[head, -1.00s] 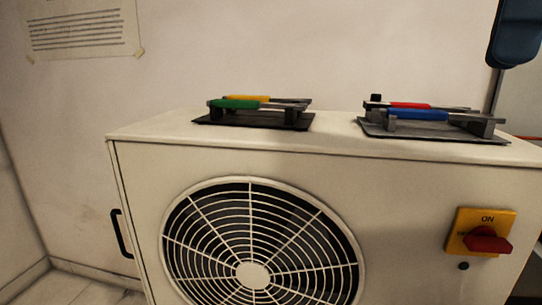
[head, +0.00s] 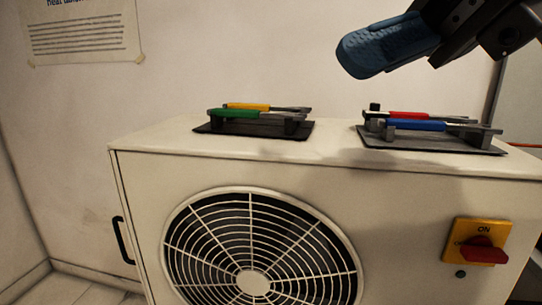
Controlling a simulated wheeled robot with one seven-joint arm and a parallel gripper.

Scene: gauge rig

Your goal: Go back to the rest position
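My gripper (head: 372,52) is at the upper right of the head view, above and behind the unit's top in the picture. It shows as a blue textured finger pad on black links, pointing left and a little down. Only one finger can be made out, so its opening cannot be judged. Nothing is seen held in it. It is apart from the tools below.
A white fan unit (head: 140,200) stands ahead. On its top, a left black rack (head: 255,131) holds yellow- and green-handled tools; a right rack (head: 430,144) holds red- and blue-handled tools. A red switch (head: 484,250) on a yellow plate is on the front.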

